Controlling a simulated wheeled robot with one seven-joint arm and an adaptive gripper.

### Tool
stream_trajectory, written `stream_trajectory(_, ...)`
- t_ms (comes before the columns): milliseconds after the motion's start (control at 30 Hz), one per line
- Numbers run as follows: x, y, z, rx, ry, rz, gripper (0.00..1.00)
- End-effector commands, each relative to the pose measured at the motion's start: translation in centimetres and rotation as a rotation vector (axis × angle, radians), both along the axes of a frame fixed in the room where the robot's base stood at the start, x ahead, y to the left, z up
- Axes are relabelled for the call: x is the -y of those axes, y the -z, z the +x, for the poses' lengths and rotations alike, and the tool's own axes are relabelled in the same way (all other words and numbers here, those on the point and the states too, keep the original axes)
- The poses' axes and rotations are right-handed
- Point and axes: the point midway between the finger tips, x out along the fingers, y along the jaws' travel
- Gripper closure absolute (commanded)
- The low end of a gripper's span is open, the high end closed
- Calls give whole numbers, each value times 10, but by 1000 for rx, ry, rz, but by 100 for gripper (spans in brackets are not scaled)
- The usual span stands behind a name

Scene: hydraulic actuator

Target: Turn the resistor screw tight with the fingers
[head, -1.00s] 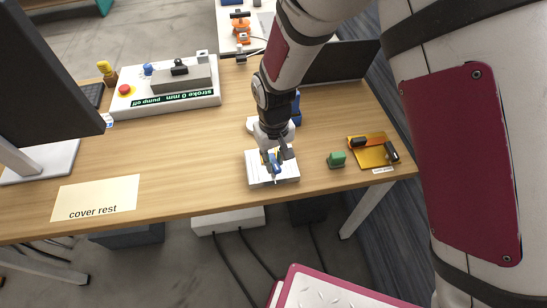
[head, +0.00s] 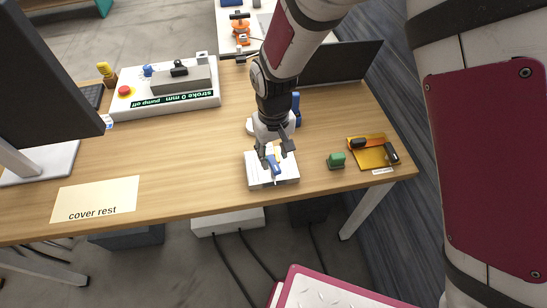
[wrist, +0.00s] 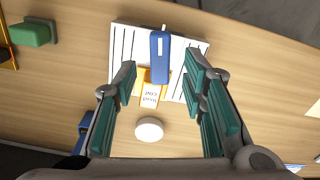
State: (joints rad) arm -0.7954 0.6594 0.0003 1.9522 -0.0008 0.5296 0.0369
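No part is clearly recognisable as the resistor screw. My gripper (head: 276,155) is over the white lined pad (head: 286,180) near the table's front edge. In the wrist view my gripper (wrist: 160,95) is open, its teal-padded fingers wide apart with nothing held. A blue oblong piece (wrist: 160,57) lies on the pad (wrist: 190,45), between and beyond the fingertips; the blue also shows in the head view (head: 274,168). A white round disc (wrist: 149,129) shows between the fingers, nearer the palm.
A green block (head: 337,160) and an orange tray (head: 371,152) with dark-ended tools are to the right. A control box (head: 165,90) reads "stroke 0 mm pump off". A "cover rest" sheet (head: 98,199) lies front left, with bare tabletop between it and the pad.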

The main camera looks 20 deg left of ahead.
Motion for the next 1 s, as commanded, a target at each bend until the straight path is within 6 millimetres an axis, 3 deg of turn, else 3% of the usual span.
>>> stream_trajectory(200,-1,-48,1,4,1,5,62)
stream_trajectory(400,-1,-78,1,2,0,3,62)
stream_trajectory(600,0,-89,0,1,0,1,62)
stream_trajectory(1000,2,-90,4,1,0,1,62)
